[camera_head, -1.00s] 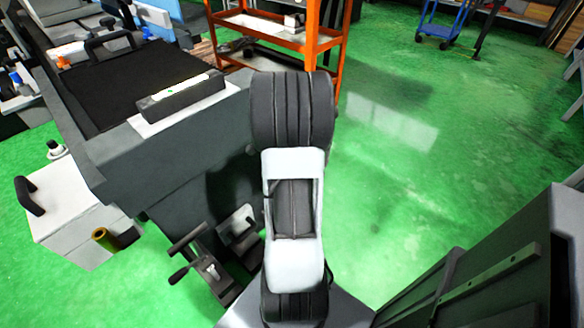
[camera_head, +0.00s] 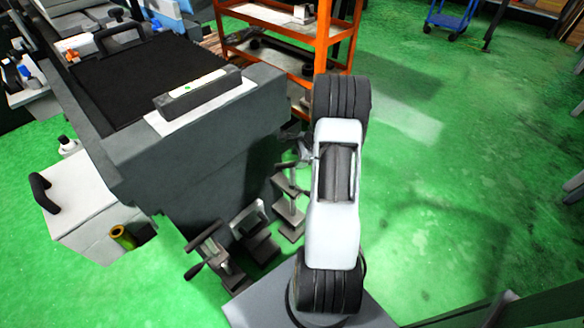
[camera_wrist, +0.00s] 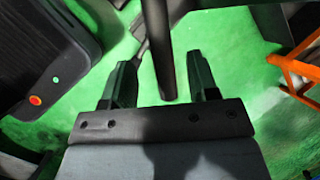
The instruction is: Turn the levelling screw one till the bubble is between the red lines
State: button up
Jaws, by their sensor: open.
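The spirit level (camera_head: 197,93) lies on a white plate on top of the grey machine in the head view. A small green spot shows in its window; the red lines are too small to tell. Levelling screws with bar handles stand along the machine's base: a near one (camera_head: 208,250), a middle one (camera_head: 252,222) and a far one (camera_head: 289,203). I cannot tell which is number one. My gripper (camera_wrist: 161,75) is open in the wrist view. A dark upright bar (camera_wrist: 163,50) shows between its fingers, with gaps on both sides. My arm mostly hides the gripper in the head view.
An orange shelf cart (camera_head: 322,45) stands behind the machine. A white box with a black handle (camera_head: 75,205) stands at the left. The green floor (camera_head: 450,170) to the right is clear. A blue trolley (camera_head: 447,18) is far back.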

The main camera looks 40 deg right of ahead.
aim_at(294, 163)
jog(key=shift+b+x, duration=0.45)
jog(key=shift+x, duration=2.2)
jog(key=shift+c, duration=0.2)
grip_shut()
